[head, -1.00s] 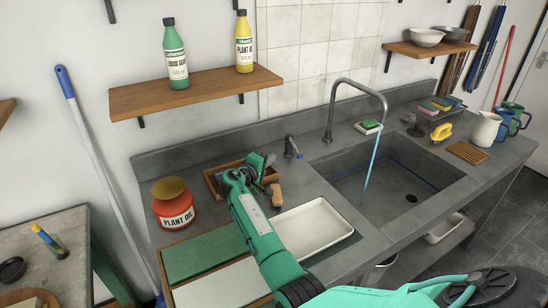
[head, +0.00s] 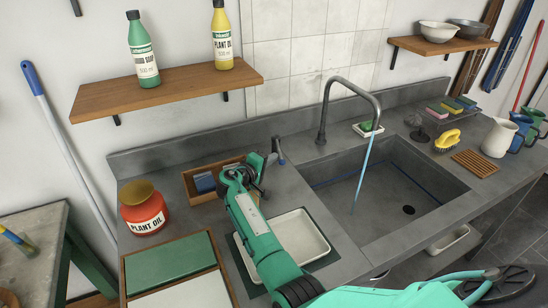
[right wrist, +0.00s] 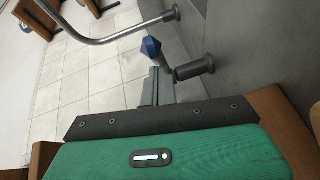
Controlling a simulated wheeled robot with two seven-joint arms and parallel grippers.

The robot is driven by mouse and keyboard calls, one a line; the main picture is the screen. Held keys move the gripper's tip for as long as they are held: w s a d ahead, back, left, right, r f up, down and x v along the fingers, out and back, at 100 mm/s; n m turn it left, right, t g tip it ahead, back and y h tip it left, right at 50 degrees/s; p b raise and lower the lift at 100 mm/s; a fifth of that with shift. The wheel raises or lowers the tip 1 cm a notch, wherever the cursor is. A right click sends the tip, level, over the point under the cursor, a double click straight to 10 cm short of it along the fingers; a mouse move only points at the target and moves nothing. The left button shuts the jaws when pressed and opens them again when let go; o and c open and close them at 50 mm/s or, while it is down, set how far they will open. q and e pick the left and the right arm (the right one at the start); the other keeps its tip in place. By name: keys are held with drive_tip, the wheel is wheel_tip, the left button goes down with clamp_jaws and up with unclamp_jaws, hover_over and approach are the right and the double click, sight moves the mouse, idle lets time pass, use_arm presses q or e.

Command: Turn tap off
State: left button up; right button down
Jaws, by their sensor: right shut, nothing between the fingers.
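The tap (head: 325,112) is a tall curved grey spout behind the sink (head: 400,228). A stream of water (head: 362,178) runs from it into the basin. Its short blue-tipped handle (head: 279,153) stands on the counter left of the spout. My right gripper (head: 262,168) is beside the handle, on its left, and looks shut and empty. In the right wrist view the shut fingers (right wrist: 156,88) point toward the blue tip (right wrist: 151,48), which shows just beyond them; I cannot tell whether they touch. The spout crosses the upper left there. My left gripper is not in view.
A wooden box (head: 192,180) with a blue item and a red plant oil jar (head: 143,208) stand left of the gripper. A white tray (head: 322,250) lies below my right arm. A shelf (head: 165,90) with two bottles hangs above the counter.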

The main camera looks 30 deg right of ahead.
sight(284, 161)
drive_tip(key=s+d+n+t+y+p, duration=0.1)
drive_tip(key=d, duration=0.1)
drive_tip(key=s+d+n+t+y+p, duration=0.1)
drive_tip(key=d+t, duration=0.1)
drive_tip(key=shift+s+n, duration=0.15)
drive_tip(key=shift+n, duration=0.15)
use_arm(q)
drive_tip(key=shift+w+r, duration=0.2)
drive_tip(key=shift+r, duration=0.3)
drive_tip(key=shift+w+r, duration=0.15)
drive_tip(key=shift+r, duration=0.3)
use_arm(e)
drive_tip(key=shift+d+r, duration=0.1)
